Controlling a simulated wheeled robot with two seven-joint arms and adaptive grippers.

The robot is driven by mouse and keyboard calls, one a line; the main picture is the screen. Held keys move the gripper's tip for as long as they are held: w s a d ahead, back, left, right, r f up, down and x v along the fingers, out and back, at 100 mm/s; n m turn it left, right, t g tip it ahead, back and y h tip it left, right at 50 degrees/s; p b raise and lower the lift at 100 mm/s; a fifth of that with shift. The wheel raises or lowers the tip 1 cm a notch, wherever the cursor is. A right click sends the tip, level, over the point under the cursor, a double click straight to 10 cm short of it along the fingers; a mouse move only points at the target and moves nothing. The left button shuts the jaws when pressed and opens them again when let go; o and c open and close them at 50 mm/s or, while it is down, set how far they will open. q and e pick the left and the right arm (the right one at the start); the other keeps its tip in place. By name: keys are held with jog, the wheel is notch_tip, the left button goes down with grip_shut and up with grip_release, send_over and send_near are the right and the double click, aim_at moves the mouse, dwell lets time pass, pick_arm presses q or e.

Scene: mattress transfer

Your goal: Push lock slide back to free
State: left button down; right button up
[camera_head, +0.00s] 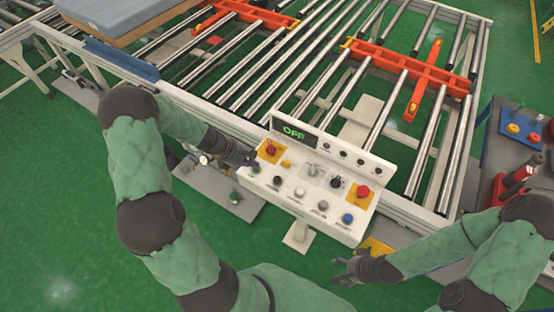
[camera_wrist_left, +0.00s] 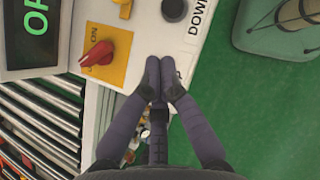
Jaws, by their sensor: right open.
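I cannot pick out the lock slide with certainty in either view. The white control panel (camera_head: 300,198) stands at the middle, with a display (camera_head: 294,133) reading OFF. My left gripper (camera_head: 248,160) is at the panel's left edge, beside the red rotary switch (camera_head: 269,147) on its yellow plate. In the left wrist view the fingertips (camera_wrist_left: 161,72) are drawn together at the panel's edge with nothing visible between them. The red switch (camera_wrist_left: 97,54) is apart from them, to the left. My right gripper (camera_head: 350,268) is open and empty, below the panel's right end.
A roller conveyor (camera_head: 300,65) with orange crosspieces (camera_head: 405,65) fills the area behind the panel. A grey mattress (camera_head: 112,12) lies at the upper left. A grey plate (camera_head: 215,190) with a green knob is left of the panel. A side table (camera_head: 515,150) is at right.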

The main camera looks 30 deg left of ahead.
pick_arm(q)
notch_tip(320, 180, up, 2)
jog(key=w+a+n+t, duration=0.1)
jog(key=a, duration=0.1)
send_near(288, 167)
jog(key=f, duration=0.1)
jog(key=a+f, duration=0.1)
jog(key=f, duration=0.1)
jog(key=shift+s+a+f, duration=0.2)
jog(key=shift+s+a, duration=0.05)
jog(key=shift+a, duration=0.1)
jog(key=shift+w+d+f, duration=0.1)
jog(key=shift+w+d, duration=0.7)
jog(key=shift+d, duration=0.05)
jog(key=shift+w+d+f, duration=0.1)
jog(key=shift+w+d, duration=0.35)
jog(key=shift+d, duration=0.05)
jog(key=shift+w+d+f, duration=0.1)
jog(key=shift+d+f, duration=0.05)
jog(key=shift+d, duration=0.55)
jog(key=shift+d+b, duration=0.15)
jog(key=shift+b, duration=0.2)
